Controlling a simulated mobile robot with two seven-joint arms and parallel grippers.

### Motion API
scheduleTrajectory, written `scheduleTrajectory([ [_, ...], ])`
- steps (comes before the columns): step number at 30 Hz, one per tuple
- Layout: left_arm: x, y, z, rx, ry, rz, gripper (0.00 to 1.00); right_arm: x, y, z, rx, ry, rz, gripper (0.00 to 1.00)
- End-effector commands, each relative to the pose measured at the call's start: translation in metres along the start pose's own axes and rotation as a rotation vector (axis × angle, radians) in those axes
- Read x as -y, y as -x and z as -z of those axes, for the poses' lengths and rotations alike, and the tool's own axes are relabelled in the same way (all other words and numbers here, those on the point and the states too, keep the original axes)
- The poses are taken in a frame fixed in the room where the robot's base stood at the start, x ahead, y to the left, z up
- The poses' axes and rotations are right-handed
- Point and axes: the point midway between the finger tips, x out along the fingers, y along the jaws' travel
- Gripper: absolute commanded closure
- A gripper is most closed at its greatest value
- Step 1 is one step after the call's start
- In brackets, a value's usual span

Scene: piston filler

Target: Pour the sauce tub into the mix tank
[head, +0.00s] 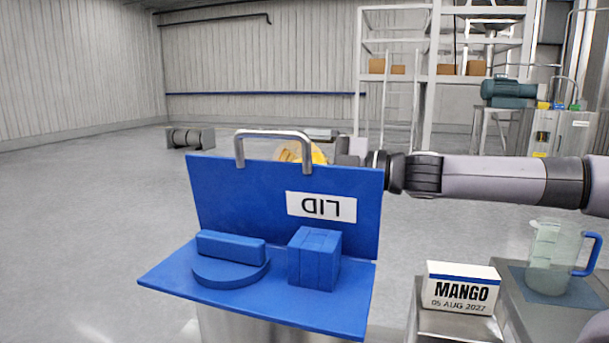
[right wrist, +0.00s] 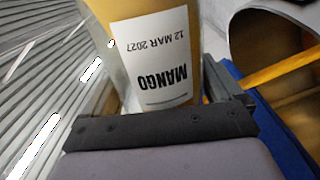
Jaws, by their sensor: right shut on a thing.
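The sauce tub (right wrist: 155,60) is yellow with a white label reading MANGO, 12 MAR 2027, upside down in the right wrist view. My right gripper (right wrist: 165,92) is shut on it. In the head view the yellow tub (head: 303,152) is tilted and mostly hidden behind the raised blue lid (head: 285,205), with my right arm reaching in from the right. The mix tank (head: 255,325) shows only its metal side below the blue top. A round opening (right wrist: 270,45) shows beside the tub in the wrist view, with a yellow band across it. My left gripper is out of view.
A white box (head: 461,287) labelled MANGO, 05 AUG 2027 sits on a metal stand at the lower right. A clear jug (head: 552,257) with a blue handle stands beside it. Shelving (head: 432,75) stands behind.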

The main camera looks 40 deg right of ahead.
Motion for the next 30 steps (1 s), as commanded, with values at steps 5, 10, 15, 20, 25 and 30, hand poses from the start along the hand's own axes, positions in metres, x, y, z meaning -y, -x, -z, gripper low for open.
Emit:
scheduleTrajectory([
  [5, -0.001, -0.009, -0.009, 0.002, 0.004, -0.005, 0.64, 0.006, 0.000, 0.001, 0.000, 0.129, -0.004, 0.62],
  [10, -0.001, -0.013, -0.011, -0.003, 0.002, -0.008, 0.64, 0.010, 0.000, 0.003, 0.000, 0.211, -0.003, 0.62],
  [15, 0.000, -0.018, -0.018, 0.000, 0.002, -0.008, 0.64, 0.013, 0.000, 0.004, 0.001, 0.283, -0.002, 0.62],
  [20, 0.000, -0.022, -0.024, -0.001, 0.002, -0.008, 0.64, 0.017, 0.000, 0.006, 0.000, 0.355, -0.002, 0.62],
  [25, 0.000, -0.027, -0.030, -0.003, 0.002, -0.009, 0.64, 0.022, 0.000, 0.007, 0.000, 0.427, -0.002, 0.62],
  [30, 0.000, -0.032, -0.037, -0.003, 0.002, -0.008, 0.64, 0.026, 0.000, 0.009, 0.000, 0.497, -0.002, 0.62],
])
